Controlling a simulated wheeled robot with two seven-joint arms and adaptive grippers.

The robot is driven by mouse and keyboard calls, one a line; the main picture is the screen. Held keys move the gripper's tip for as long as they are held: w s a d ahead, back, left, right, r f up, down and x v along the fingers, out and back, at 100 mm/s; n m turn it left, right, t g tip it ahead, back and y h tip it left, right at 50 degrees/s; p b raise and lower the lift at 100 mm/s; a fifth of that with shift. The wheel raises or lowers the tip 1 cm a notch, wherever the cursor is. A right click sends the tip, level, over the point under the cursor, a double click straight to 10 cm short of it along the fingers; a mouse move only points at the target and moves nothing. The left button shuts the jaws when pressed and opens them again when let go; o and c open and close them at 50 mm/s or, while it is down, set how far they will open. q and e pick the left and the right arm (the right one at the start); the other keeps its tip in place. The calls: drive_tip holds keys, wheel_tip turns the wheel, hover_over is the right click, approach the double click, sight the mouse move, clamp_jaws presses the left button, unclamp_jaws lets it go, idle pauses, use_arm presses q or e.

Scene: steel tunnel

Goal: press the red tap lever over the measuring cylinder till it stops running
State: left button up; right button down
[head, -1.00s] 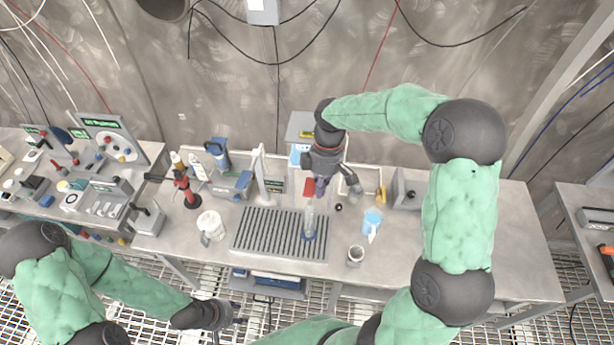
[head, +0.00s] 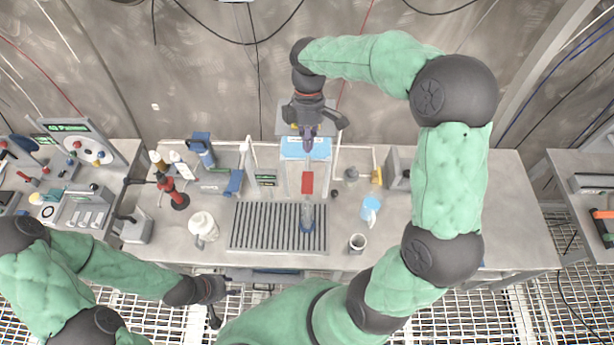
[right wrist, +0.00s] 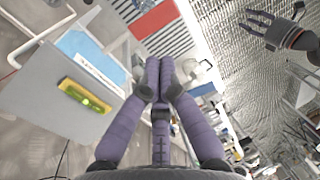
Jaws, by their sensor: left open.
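The red tap lever (head: 307,182) sits on the front of a grey dispenser with a light blue top panel (head: 306,148). The clear measuring cylinder (head: 307,216) stands upright on the slatted drip tray (head: 250,228), below the lever. I cannot make out any stream or the liquid level. My right gripper (head: 309,142) is over the dispenser's top, behind the lever and apart from it. In the right wrist view its purple fingers (right wrist: 158,64) are together with nothing visible between them, and the red lever (right wrist: 153,18) shows beyond the tips. My left gripper (head: 226,298) is open and empty in front of the bench.
A white jug (head: 203,226) is left of the tray. A grey cup (head: 357,243) and a blue-and-white beaker (head: 371,207) are to its right. A red-and-black stand (head: 173,190) and bottles are further left. The bench's right end is clear.

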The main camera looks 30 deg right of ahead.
sight(308, 186)
drive_tip(key=p+x, duration=0.1)
drive_tip(key=x, duration=0.5)
drive_tip(key=p+x, duration=0.1)
drive_tip(key=x, duration=0.5)
drive_tip(key=shift+s, duration=0.25)
drive_tip(key=shift+a+f, duration=0.1)
drive_tip(key=shift+f, duration=0.5)
